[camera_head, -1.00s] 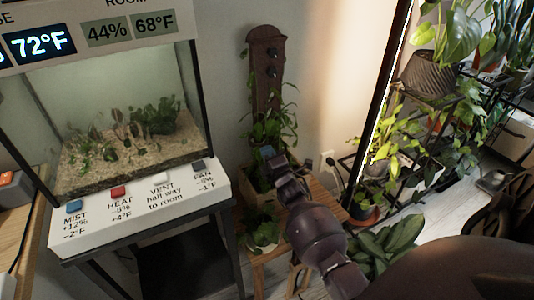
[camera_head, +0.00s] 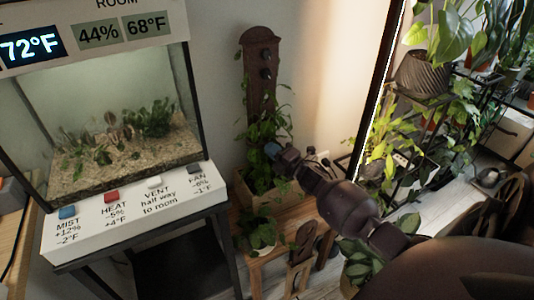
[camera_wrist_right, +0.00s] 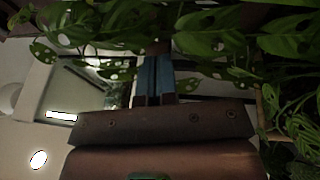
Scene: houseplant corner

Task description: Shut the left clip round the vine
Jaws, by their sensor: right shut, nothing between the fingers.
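A leafy vine (camera_head: 262,140) grows up in front of a dark brown upright board (camera_head: 258,85) against the wall. Two small dark round fittings, one above the other, show on the board's upper part (camera_head: 265,56); I cannot tell whether either is a clip. The left clip cannot be made out in either view. My right gripper (camera_head: 272,150) has its blue fingertips at the vine's right side, below the fittings. In the right wrist view the blue fingers (camera_wrist_right: 153,78) are together and empty, with spotted leaves (camera_wrist_right: 215,42) around and above them. My left gripper is out of view.
A wooden planter (camera_head: 243,191) holds the vine's base on a wooden stand (camera_head: 272,262), with another small plant (camera_head: 262,232) in front. A glass terrarium (camera_head: 110,120) with a labelled button panel (camera_head: 135,215) stands left. A plant shelf (camera_head: 405,100) stands right.

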